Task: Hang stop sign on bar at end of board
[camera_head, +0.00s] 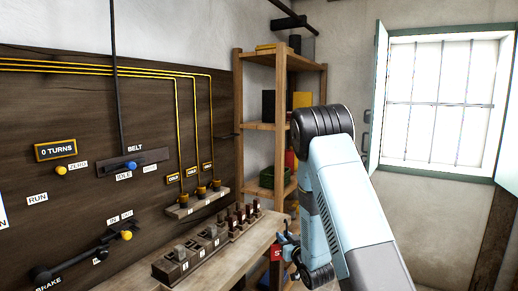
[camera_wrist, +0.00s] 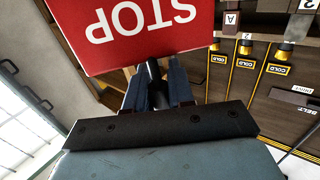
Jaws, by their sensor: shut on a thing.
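The stop sign (camera_wrist: 140,30) is red with white letters and fills the top left of the wrist view, its lettering upside down there. My gripper (camera_wrist: 158,85) is shut on a dark part at the sign's lower edge. In the head view only a small red corner of the sign (camera_head: 276,252) shows beside my gripper (camera_head: 287,240), low in front of the bench's right end; my arm hides the rest. The dark wooden board (camera_head: 60,110) covers the left wall. A small dark bar (camera_head: 229,136) appears to stick out near its right end, above and left of my gripper.
A bench (camera_head: 235,245) with switch blocks runs below the board. A barred window (camera_head: 440,100) with an open shutter is at right.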

